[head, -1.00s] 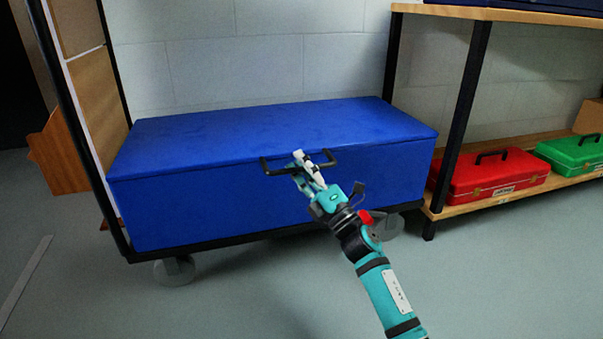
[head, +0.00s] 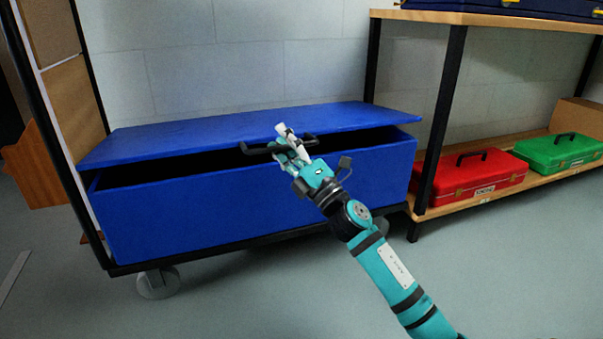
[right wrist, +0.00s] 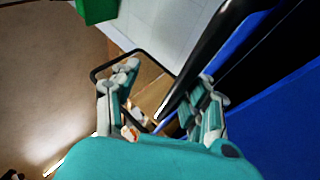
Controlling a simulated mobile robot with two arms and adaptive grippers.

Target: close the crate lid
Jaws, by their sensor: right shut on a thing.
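The blue crate (head: 230,210) sits on a low wheeled cart. Its blue lid (head: 190,136) is tilted partly open, with a dark gap between the lid's front edge and the crate's front wall. A black handle (head: 254,149) is on the lid's front edge. My right gripper (head: 288,143) is shut on this handle near its middle. In the right wrist view the black handle (right wrist: 192,72) passes between the fingers of the right gripper (right wrist: 165,100). The crate's inside is too dark to make out. My left gripper is not in view.
A wooden shelf unit with black posts (head: 440,130) stands close to the crate's right end. A red toolbox (head: 475,180) and a green toolbox (head: 560,152) lie on its lower board. The cart's frame (head: 88,90) rises at the left. The floor in front is clear.

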